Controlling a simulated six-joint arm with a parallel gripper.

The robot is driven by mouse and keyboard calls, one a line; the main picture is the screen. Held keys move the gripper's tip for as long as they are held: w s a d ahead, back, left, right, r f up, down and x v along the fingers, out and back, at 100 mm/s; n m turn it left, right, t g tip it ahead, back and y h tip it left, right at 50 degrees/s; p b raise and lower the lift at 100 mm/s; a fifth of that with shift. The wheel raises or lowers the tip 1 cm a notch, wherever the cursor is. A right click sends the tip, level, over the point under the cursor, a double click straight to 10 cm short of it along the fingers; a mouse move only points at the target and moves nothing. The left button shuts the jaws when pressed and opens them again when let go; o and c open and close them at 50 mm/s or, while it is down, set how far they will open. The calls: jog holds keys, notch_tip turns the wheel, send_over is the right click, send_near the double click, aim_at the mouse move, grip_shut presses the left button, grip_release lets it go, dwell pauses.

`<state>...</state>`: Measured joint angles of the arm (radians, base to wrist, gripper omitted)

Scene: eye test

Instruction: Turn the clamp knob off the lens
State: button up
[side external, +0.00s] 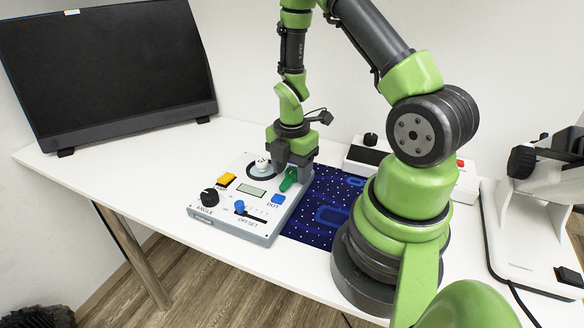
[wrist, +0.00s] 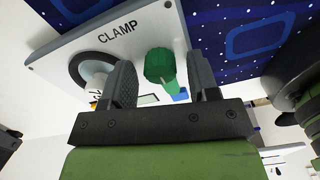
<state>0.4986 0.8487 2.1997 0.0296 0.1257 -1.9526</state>
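The green clamp knob (side external: 289,180) stands on the grey-white control box (side external: 205,218), right of the round dark lens ring (side external: 250,171). A small white piece (side external: 262,162) sits in the ring. My gripper (side external: 292,160) is low over the back of the box, at the knob. In the wrist view, my gripper (wrist: 159,75) is open, with the knob (wrist: 160,65) between its two fingers and a visible gap on each side. The left finger partly hides the lens ring (wrist: 90,68). I cannot tell whether the knob overlaps the lens.
The box carries a black angle dial (side external: 209,197), a yellow button (side external: 227,180), a small display (side external: 251,190), a blue slider (side external: 239,206) and a blue button (side external: 278,199). A dark blue patterned mat (side external: 310,222) lies right of it. A monitor (side external: 105,65) stands back left; the left table area is clear.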

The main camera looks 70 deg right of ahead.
aim_at(292, 170)
jog(key=m, duration=1.2)
jog(key=shift+f, duration=0.1)
jog(key=m, duration=0.5)
jog(key=shift+s, duration=0.1)
notch_tip(292, 170, up, 10)
jog(key=s+a+r+m+t, duration=0.1)
jog(key=s+a+r+t, duration=0.2)
jog(key=a+r, duration=0.4)
jog(key=s+a+r+m+t+y, duration=0.1)
jog(key=s+a+r+t, duration=0.2)
jog(key=a+r, duration=0.4)
jog(key=shift+s+r+m+t, duration=0.25)
jog(key=shift+r+t, duration=0.25)
jog(key=shift+r, duration=1.1)
